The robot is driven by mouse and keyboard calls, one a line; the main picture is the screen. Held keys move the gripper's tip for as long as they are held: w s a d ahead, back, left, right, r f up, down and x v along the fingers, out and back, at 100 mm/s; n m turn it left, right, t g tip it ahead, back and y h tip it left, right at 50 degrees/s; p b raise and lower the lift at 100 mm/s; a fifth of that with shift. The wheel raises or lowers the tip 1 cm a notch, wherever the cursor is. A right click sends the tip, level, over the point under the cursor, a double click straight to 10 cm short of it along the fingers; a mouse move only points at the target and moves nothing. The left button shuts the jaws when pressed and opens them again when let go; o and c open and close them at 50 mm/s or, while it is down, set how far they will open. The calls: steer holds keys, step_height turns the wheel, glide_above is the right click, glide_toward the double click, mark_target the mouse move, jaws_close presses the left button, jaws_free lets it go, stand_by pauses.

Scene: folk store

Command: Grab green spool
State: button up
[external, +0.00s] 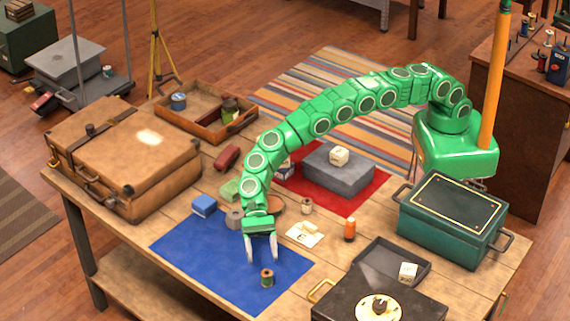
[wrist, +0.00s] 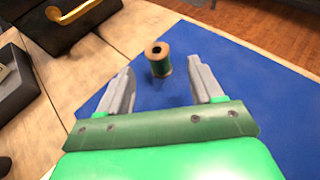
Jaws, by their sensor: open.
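The green spool (external: 267,278) stands upright on the blue mat (external: 200,252), near the mat's front right edge. It is wound with green thread and has tan ends. In the wrist view the green spool (wrist: 158,62) stands just beyond and between my fingertips. My gripper (external: 264,262) is open and empty, pointing down over the mat, with the spool close by its right finger in the external view. The wrist view shows both grey fingers of my gripper (wrist: 162,82) spread apart, not touching the spool.
A black case (external: 345,300) is right of the spool. A brown suitcase (external: 125,160) lies at left. The mat around the green spool is clear.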

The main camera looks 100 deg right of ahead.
mark_target(267, 285)
steer(key=shift+x, duration=3.95)
steer(key=shift+s, duration=0.15)
steer(key=shift+c, duration=0.2)
steer(key=c, duration=1)
